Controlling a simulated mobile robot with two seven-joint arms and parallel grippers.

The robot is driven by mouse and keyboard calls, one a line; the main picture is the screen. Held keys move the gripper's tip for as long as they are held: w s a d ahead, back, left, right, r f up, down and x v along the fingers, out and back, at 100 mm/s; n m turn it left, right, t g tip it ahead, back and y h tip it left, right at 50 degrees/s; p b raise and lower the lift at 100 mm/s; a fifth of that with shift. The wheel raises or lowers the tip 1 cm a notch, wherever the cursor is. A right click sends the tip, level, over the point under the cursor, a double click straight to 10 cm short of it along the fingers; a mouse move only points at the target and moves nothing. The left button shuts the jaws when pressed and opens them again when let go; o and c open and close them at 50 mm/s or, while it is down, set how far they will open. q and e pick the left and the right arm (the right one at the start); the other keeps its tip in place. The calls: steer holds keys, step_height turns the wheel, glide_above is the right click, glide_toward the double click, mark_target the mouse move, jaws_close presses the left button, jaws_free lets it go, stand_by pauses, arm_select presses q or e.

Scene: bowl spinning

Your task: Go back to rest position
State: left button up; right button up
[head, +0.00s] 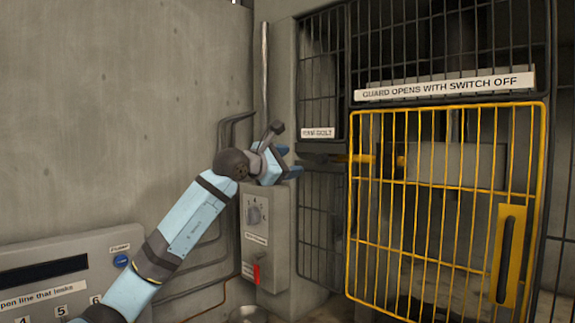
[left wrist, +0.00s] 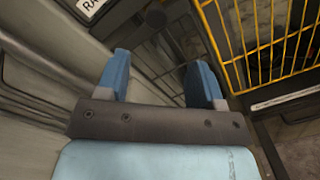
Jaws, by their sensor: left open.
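My left arm reaches in from the lower left in the head view. Its gripper (head: 292,163) is in front of the top of a grey switch box, to the left of the yellow guard gate (head: 447,112). In the left wrist view the gripper's two blue fingers (left wrist: 160,82) stand apart with nothing between them. I cannot tell whether the gripper touches the box. My right gripper is not in view.
The grey switch box (head: 268,240) has a dial and a red switch lever (head: 256,273). Dark bars (head: 320,225) flank the gate. A keypad panel (head: 70,265) is at lower left. A round metal bowl (head: 248,314) shows at the bottom edge. Bare wall (head: 120,100) fills the upper left.

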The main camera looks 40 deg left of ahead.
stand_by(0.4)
arm_select(q)
steer(key=s+d+f+n+g+h+p, duration=0.15)
steer(key=d+f+n+h, duration=0.4)
steer(key=d+f, duration=0.7)
steer(key=s+d+f+n+g+h+p, duration=0.1)
steer(key=s+d+f+n+h+p, duration=0.15)
steer(key=d+f+n+h, duration=0.95)
steer(key=s+f+n+t+y+p, duration=0.1)
steer(key=s+f+n+y, duration=0.4)
steer(key=f, duration=0.4)
steer(key=s+d+f+n+y+p, duration=0.1)
steer(key=s+f+n+y, duration=0.45)
steer(key=f, duration=0.25)
steer(key=s+f+n+t+y+p, duration=0.1)
steer(key=s+f+n+y, duration=0.4)
steer(key=f, duration=0.4)
steer(key=s+d+f+n+g+p, duration=0.1)
steer(key=s+d+f+n+g, duration=0.2)
steer(key=s+f+n, duration=0.2)
steer(key=s+d+f+n+g+y, duration=0.1)
steer(key=s+d+f+n+g, duration=0.2)
steer(key=s, duration=0.7)
step_height(320, 180, down, 3)
steer(key=shift+s+f+n+p, duration=0.15)
steer(key=shift+n+p, duration=0.25)
steer(key=shift+n, duration=0.8)
